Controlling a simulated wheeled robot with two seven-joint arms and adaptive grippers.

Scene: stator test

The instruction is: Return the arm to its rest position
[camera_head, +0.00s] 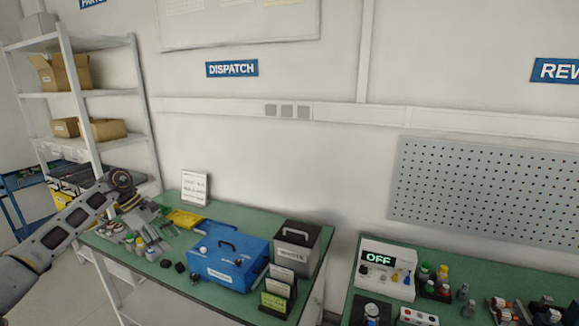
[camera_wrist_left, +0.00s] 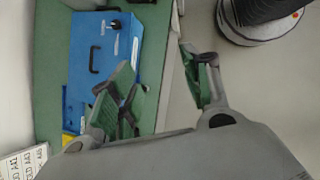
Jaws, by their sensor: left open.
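My left arm (camera_head: 70,222) reaches in from the left of the head view, with its wrist over the left end of the green-topped dispatch table (camera_head: 235,222). My left gripper (camera_head: 158,222) hangs above that end and is partly hard to tell from the small items behind it. In the left wrist view the gripper (camera_wrist_left: 162,92) has its two green-padded fingers spread apart with nothing between them. One finger overlaps the blue box in that view. My right gripper is not in view.
A blue box (camera_head: 225,262) with handles, a dark grey bin (camera_head: 297,248), a yellow tray (camera_head: 184,219) and several bottles stand on the table. A white shelf rack (camera_head: 98,93) with cartons is behind the arm. A second table (camera_head: 455,265) with a tester is at right.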

